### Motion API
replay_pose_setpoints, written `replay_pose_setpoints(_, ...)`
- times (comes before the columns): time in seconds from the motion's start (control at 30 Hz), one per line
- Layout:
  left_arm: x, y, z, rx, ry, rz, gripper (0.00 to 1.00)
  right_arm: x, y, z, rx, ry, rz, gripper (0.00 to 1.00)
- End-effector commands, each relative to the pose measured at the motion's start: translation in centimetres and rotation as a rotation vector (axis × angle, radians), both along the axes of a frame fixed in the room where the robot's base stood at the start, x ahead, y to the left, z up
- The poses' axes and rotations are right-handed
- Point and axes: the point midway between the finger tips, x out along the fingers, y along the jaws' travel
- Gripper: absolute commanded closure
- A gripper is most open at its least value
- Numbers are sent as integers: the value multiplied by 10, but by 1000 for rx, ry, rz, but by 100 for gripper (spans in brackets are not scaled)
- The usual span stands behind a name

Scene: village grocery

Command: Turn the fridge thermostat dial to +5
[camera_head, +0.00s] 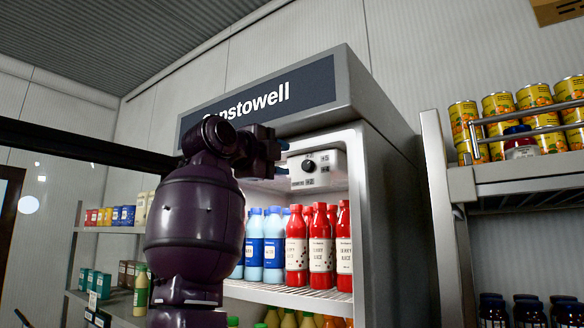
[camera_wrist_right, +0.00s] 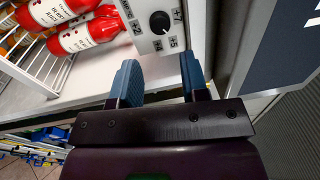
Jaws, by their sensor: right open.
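The thermostat dial (camera_head: 309,166) is a round black knob on a white control box (camera_head: 328,160) inside the top of the open fridge. In the right wrist view the dial (camera_wrist_right: 160,22) has a pale mark and printed numbers around it; I cannot read its setting surely. My right gripper (camera_head: 277,154) is open and empty, to the left of the box in the head view. In the wrist view its blue fingers (camera_wrist_right: 160,78) are spread apart and point towards the box, short of the dial and not touching it. My left gripper is not in view.
Red juice bottles (camera_head: 320,245) and blue bottles (camera_head: 264,240) stand on the fridge shelf below the box. The fridge's side wall (camera_head: 385,200) and top sign (camera_head: 262,98) frame the opening. A shelf with yellow cans (camera_head: 498,105) stands at the right.

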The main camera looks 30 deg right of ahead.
Motion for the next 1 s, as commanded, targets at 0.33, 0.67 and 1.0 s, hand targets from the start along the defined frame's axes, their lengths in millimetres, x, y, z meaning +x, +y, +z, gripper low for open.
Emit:
replay_pose_setpoints(0.33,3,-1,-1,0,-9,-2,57,-8,23,-2,0,1,0,59)
replay_pose_setpoints(0.67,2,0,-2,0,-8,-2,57,-8,23,-2,0,0,0,59)
replay_pose_setpoints(1.0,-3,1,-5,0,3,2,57,-7,23,4,-6,-93,12,59)
